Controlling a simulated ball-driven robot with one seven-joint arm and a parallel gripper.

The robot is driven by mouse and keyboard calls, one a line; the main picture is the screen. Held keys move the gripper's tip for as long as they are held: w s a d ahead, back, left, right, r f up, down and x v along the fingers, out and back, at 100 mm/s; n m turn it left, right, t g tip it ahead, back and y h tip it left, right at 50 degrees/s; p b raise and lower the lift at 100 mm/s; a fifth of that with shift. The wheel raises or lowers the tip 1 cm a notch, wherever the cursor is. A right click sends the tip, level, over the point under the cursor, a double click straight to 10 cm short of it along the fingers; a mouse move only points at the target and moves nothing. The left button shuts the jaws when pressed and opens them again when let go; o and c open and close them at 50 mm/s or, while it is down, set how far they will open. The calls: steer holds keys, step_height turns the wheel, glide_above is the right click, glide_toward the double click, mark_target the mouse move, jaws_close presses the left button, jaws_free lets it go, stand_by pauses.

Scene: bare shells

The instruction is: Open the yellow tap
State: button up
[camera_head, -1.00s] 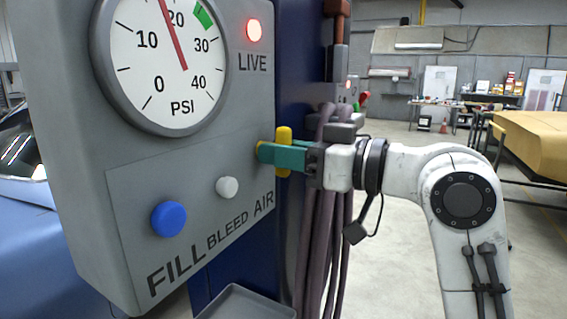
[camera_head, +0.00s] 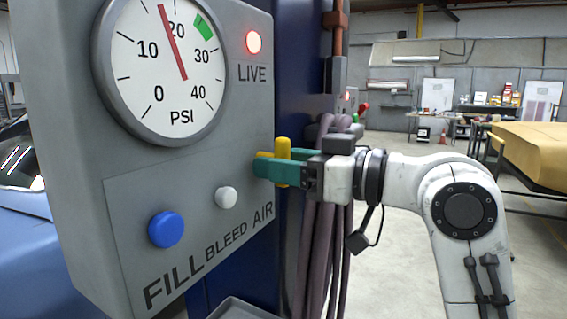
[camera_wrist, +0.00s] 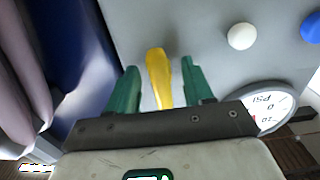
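The yellow tap (camera_head: 283,148) sticks out from the right side of the grey panel box, above the word AIR. Its handle stands upright in the head view. My gripper (camera_head: 275,167) reaches it from the right, with one teal finger across the front of the handle and the other behind. In the wrist view the yellow tap (camera_wrist: 159,78) stands between the two fingers of my gripper (camera_wrist: 160,88), with a narrow gap on each side. The gripper is open around the tap. The near finger hides part of the handle in the head view.
The grey panel (camera_head: 70,140) carries a PSI gauge (camera_head: 165,65) reading just under 20, a lit red LIVE lamp (camera_head: 254,42), a blue FILL button (camera_head: 166,229) and a white BLEED button (camera_head: 226,197). Dark hoses (camera_head: 318,250) hang close below my gripper.

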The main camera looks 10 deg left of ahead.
steer(key=shift+d, duration=0.1)
steer(key=b+v, duration=0.1)
steer(key=v, duration=0.9)
steer(key=shift+d, duration=0.25)
steer(key=shift+s, duration=0.15)
